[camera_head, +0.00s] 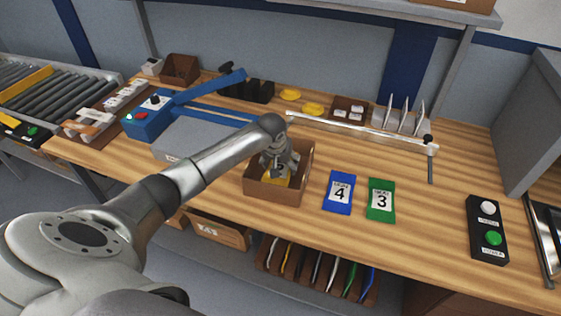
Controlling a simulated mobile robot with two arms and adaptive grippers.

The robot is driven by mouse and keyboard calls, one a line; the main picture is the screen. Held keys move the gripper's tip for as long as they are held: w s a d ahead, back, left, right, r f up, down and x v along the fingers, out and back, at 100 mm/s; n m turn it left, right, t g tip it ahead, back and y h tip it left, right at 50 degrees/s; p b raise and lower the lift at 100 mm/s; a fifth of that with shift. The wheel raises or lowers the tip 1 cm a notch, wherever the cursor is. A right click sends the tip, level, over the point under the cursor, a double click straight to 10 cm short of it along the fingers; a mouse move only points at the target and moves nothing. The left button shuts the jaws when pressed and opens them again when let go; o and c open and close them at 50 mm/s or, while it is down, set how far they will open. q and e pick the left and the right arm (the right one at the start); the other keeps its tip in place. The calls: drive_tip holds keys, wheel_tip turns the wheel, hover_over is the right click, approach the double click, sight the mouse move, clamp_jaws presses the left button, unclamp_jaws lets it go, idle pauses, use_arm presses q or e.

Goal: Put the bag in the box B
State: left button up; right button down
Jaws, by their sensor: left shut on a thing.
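An open brown cardboard box (258,190) stands near the front edge of the workbench, left of two flat packets. I cannot read a letter B on it. My left gripper (276,174) reaches down inside the box and is shut on a yellow bag (279,180). The bag is mostly hidden by the gripper and the box walls, and I cannot tell whether it touches the box floor. My right gripper is not in view.
A blue packet (339,192) marked 4 and a green packet (381,200) marked 3 lie right of the box. A button panel (488,229) sits further right. A blue-armed sealer (149,121) and a metal rail (360,136) stand behind. The bench between packets and panel is clear.

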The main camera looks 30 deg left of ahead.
use_arm(q)
drive_tip(key=shift+f, duration=0.35)
drive_tip(key=o, duration=1.1)
drive_tip(key=shift+o, duration=0.2)
drive_tip(key=shift+r, duration=0.1)
drive_tip(key=shift+r, duration=0.25)
drive_tip(key=b+v, duration=0.1)
drive_tip(key=v, duration=1.1)
drive_tip(key=shift+r, duration=0.35)
